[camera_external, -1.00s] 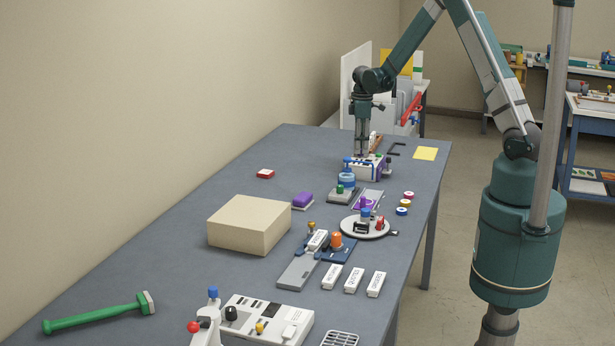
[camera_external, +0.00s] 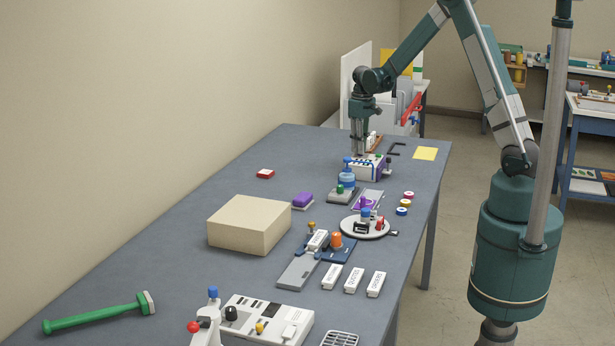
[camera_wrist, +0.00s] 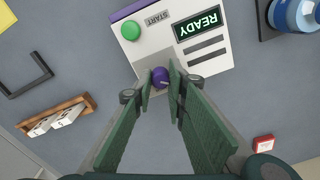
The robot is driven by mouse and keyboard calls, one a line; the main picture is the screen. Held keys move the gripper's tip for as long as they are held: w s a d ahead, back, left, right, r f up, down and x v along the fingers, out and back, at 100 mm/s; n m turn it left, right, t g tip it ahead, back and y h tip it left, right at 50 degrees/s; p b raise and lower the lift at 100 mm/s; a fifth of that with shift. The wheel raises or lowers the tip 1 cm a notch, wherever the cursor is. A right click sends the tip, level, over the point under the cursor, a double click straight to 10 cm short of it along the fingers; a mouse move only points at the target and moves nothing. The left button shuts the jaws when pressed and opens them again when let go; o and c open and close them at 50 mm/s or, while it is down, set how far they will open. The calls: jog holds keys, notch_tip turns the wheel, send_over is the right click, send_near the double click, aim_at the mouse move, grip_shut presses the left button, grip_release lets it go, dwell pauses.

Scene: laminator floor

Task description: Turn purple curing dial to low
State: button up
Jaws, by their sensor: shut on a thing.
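In the wrist view the purple curing dial (camera_wrist: 161,76) sits at the edge of a white control box (camera_wrist: 150,48). My gripper (camera_wrist: 161,82) has its two green fingers closed on either side of the dial. A small pale mark shows on the dial; its low setting mark cannot be made out. In the external view the white box (camera_external: 366,169) stands near the far end of the table, and my gripper (camera_external: 359,150) points down at its far side. The dial is hidden there.
The box has a green button (camera_wrist: 130,30), a START label and a READY display (camera_wrist: 197,22). A blue round item (camera_external: 347,180) stands close in front. A wooden rack (camera_wrist: 53,119) and a black bracket (camera_wrist: 26,74) lie nearby. A red-and-white block (camera_external: 265,174) is farther left.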

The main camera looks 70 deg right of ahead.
jog(key=shift+m+b, duration=0.4)
jog(key=shift+m, duration=0.8)
jog(key=o, duration=0.9)
jog(key=shift+r, duration=0.1)
jog(key=shift+r, duration=5.95)
